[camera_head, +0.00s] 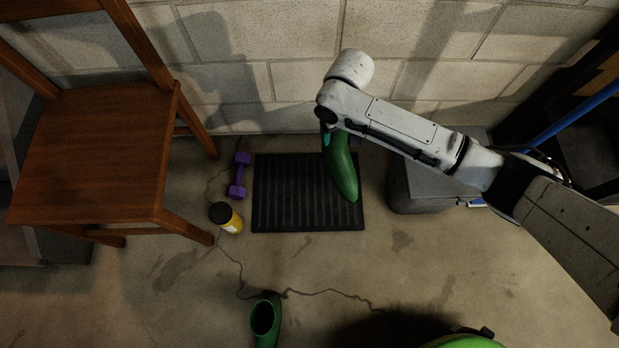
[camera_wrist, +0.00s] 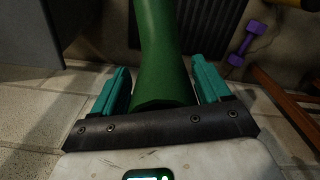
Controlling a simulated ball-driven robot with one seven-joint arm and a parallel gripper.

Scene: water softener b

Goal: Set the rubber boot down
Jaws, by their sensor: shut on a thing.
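A green rubber boot (camera_head: 342,172) hangs from my gripper (camera_head: 328,138) over the right part of the black ribbed mat (camera_head: 275,205). I cannot tell whether it touches the mat. In the wrist view the boot (camera_wrist: 163,45) runs away between the two teal fingers of my gripper (camera_wrist: 163,85), its near end close to the palm. In the head view my arm hides most of the gripper and the boot's top. A second green boot (camera_head: 265,320) stands on the floor at the bottom, with its dark opening up.
A wooden chair (camera_head: 95,150) is farther left. A grey bin (camera_head: 425,190) stands right of the mat. A block wall (camera_head: 240,85) is behind. A thin cord (camera_head: 325,292) crosses the floor.

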